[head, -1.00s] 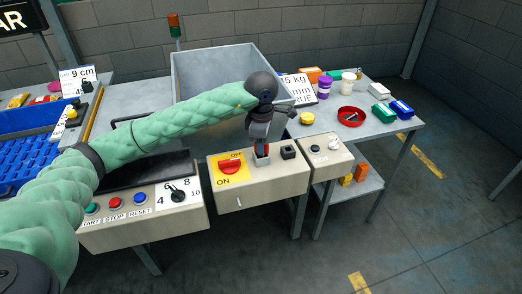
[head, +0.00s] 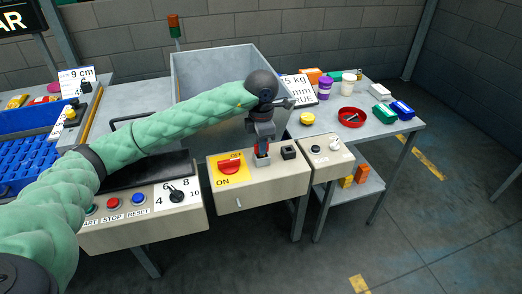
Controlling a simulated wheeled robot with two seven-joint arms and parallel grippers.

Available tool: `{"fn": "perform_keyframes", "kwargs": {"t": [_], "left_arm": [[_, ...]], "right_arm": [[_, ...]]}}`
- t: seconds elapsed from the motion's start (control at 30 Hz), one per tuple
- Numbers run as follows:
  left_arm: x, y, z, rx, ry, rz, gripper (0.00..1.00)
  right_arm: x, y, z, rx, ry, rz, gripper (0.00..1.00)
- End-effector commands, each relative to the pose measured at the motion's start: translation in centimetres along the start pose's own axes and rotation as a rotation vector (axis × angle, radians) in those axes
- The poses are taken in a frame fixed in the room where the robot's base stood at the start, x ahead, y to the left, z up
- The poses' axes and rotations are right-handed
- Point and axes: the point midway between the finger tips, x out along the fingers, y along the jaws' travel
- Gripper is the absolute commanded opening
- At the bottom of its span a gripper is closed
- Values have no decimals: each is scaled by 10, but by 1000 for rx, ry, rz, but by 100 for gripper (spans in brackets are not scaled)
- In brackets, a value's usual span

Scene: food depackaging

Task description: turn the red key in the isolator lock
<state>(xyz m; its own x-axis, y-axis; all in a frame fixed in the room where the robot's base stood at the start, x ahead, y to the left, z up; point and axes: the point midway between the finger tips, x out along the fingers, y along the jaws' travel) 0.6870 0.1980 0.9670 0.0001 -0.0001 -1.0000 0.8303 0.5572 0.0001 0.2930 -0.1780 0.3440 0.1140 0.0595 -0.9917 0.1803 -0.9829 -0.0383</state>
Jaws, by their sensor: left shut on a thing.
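The isolator box (head: 265,187) stands at the middle of the head view. A yellow plate marked ON with a red rotary switch (head: 230,167) is on its top left. My left gripper (head: 263,146) points down over the lock (head: 262,160), a small grey block on the box. It is shut on the red key, of which only a little red shows between the fingers and the lock. The key's angle is mostly hidden by the gripper. My right gripper is not in view.
A dark square block (head: 288,152) sits just right of the lock. A grey bin (head: 215,65) stands behind my left arm. A panel with buttons and a dial (head: 177,196) is at the left. A table with a red bowl (head: 352,117) and tubs is at the right.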

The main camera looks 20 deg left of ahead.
Motion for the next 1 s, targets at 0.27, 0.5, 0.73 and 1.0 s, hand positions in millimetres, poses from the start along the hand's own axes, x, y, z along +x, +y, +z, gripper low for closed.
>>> {"fn": "perform_keyframes", "kwargs": {"t": [0.27, 0.5, 0.73, 1.0], "left_arm": [[0, 0, 0, -9, 0, 0, 0], [1, 0, 0, -193, 0, -1, 0], [0, 0, 0, -316, 1, -1, 0], [1, 0, 0, -327, 1, -1, 0]], "right_arm": [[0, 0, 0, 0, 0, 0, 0], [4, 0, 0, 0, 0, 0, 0], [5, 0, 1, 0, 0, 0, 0], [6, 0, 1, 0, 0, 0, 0]]}}
